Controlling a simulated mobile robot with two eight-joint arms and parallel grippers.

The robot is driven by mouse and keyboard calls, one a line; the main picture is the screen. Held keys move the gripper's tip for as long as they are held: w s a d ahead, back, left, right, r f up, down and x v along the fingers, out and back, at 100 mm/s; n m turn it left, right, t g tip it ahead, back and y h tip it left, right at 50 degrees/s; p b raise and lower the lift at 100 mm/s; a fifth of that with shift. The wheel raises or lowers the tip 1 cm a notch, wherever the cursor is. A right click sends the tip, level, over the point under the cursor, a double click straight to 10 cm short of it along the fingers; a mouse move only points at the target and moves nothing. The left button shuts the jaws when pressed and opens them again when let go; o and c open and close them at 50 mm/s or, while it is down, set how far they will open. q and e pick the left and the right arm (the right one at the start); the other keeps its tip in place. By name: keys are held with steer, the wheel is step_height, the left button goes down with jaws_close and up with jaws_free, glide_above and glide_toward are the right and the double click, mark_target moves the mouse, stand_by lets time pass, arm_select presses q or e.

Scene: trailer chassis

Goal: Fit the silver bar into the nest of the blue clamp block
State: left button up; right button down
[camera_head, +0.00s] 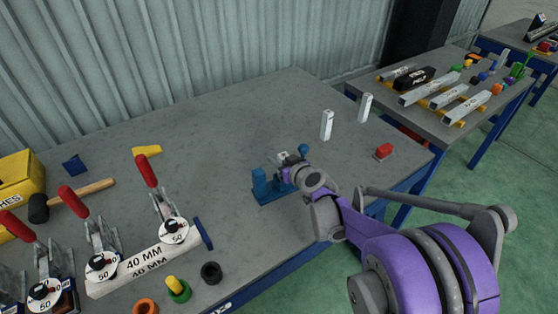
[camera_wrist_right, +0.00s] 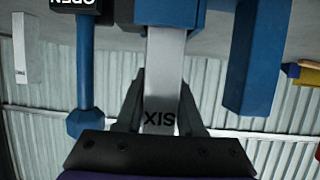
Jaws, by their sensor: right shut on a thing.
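The blue clamp block (camera_head: 262,187) stands on the grey table, with a blue knob (camera_head: 303,149) on its far side. My right gripper (camera_head: 289,172) is at the block and hides part of it. In the right wrist view, my right gripper (camera_wrist_right: 160,112) is shut on a silver bar (camera_wrist_right: 165,70) marked "SIX". The bar's far end reaches the blue block (camera_wrist_right: 172,12) at the top of that view. A blue post (camera_wrist_right: 254,60) and a blue handle (camera_wrist_right: 85,75) flank the bar, apart from it. Whether the bar is seated in the nest cannot be told.
Two pale upright bars (camera_head: 327,125) (camera_head: 365,108) and a red piece (camera_head: 383,151) stand to the right. Red-handled clamps (camera_head: 171,228), a 40 MM bar (camera_head: 145,262) and several rings are at the front left. The table's middle (camera_head: 225,145) is clear.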

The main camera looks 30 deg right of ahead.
steer(key=c, duration=0.5)
jaws_free()
